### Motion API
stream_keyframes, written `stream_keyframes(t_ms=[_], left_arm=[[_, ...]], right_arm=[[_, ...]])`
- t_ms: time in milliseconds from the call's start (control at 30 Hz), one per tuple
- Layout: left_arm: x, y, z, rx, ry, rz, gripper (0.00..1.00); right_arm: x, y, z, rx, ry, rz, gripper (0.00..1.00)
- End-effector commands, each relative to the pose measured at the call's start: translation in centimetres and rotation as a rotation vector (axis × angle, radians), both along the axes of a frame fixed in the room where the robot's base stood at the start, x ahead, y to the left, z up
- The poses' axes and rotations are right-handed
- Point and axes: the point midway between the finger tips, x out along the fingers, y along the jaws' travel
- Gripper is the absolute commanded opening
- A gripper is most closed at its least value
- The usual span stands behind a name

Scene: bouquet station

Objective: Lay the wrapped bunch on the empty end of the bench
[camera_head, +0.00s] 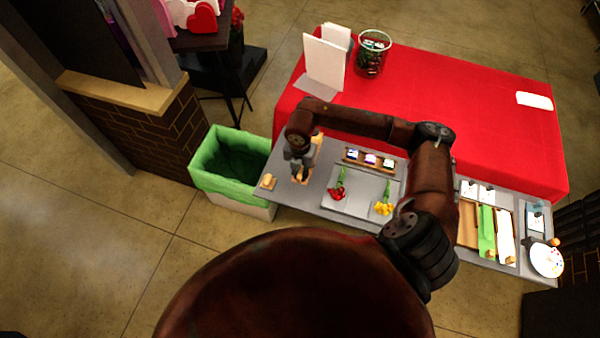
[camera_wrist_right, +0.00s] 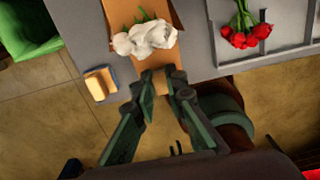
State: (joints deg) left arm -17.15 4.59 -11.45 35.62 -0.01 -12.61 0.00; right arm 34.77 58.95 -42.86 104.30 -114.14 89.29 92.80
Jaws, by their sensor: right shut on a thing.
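The wrapped bunch, white flowers in brown paper, shows in the right wrist view (camera_wrist_right: 147,38). In the head view a bit of its brown paper (camera_head: 318,138) shows beside my gripper, which hides much of the rest. My right gripper (camera_head: 299,170) is over the left end of the grey bench (camera_head: 340,212). In the right wrist view its fingertips (camera_wrist_right: 160,82) are shut on the brown paper just below the white blooms. The bunch is at the bench's left end; I cannot tell whether it touches the surface. My left gripper is not in view.
A small tan block (camera_head: 268,181) sits at the bench's left corner. A grey tray with red roses (camera_head: 337,191) and yellow flowers (camera_head: 383,209) is to the right. A green-lined bin (camera_head: 232,165) stands left; a red-covered table (camera_head: 440,90) is behind.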

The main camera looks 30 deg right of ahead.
Motion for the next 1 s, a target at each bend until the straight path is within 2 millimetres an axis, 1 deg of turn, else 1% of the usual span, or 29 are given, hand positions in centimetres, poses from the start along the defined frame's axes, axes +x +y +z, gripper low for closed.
stream_keyframes(t_ms=[267,800,1000], left_arm=[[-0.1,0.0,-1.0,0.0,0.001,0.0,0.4],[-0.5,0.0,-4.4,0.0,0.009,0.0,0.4],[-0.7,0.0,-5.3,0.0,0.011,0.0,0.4]], right_arm=[[0.0,0.0,-1.5,0.0,0.0,0.0,0.0],[0.0,0.0,-6.6,0.0,0.001,0.0,0.0],[0.0,0.0,-7.9,-0.001,0.001,0.001,0.0]])
